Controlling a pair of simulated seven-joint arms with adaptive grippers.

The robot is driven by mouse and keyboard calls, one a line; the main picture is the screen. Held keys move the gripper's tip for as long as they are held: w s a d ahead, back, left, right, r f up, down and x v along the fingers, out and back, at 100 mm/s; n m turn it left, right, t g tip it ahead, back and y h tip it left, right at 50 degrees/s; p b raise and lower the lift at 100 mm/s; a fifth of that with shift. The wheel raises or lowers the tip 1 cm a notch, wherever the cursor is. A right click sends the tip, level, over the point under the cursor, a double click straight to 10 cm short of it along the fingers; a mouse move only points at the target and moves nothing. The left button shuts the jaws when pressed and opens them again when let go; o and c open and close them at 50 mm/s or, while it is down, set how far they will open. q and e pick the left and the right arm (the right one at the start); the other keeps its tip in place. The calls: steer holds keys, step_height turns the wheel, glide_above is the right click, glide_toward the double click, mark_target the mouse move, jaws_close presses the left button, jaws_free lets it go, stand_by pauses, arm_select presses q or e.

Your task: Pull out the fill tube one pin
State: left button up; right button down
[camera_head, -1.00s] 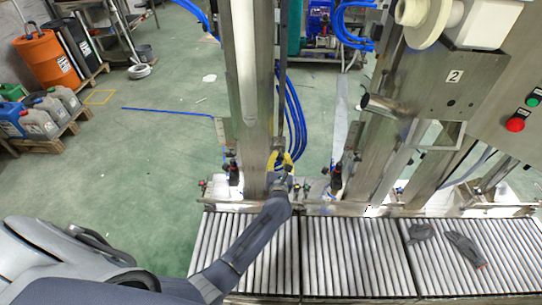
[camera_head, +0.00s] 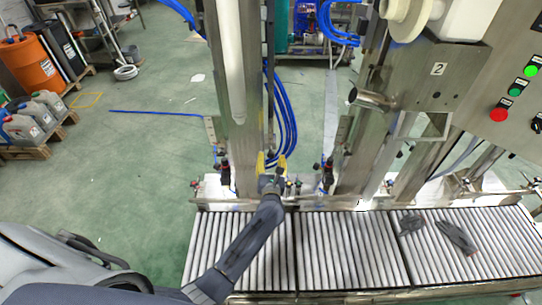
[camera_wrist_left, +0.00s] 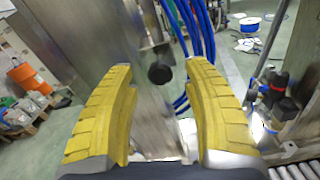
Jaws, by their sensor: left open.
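My left gripper (camera_head: 272,160) is open, with its yellow fingers up beside the tall steel column (camera_head: 238,100) behind the conveyor. In the left wrist view, the yellow fingers (camera_wrist_left: 162,95) are wide apart with nothing held between them. A dark round knob (camera_wrist_left: 160,70), which looks like the fill tube one pin, sticks out from a steel bracket. It appears between the fingers, near their tips and apart from both. In the head view I cannot make out the knob. My right gripper is not in view.
A roller conveyor (camera_head: 345,250) runs along the front, with dark grey gloves (camera_head: 456,236) on its right part. Blue hoses (camera_head: 283,110) hang just right of the column. A control panel with a red button (camera_head: 500,115) stands at right.

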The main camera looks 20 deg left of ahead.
arm_select(q)
steer(key=v, duration=0.9)
steer(key=shift+s+d, duration=0.15)
steer(key=shift+s, duration=0.1)
steer(key=shift+r, duration=0.1)
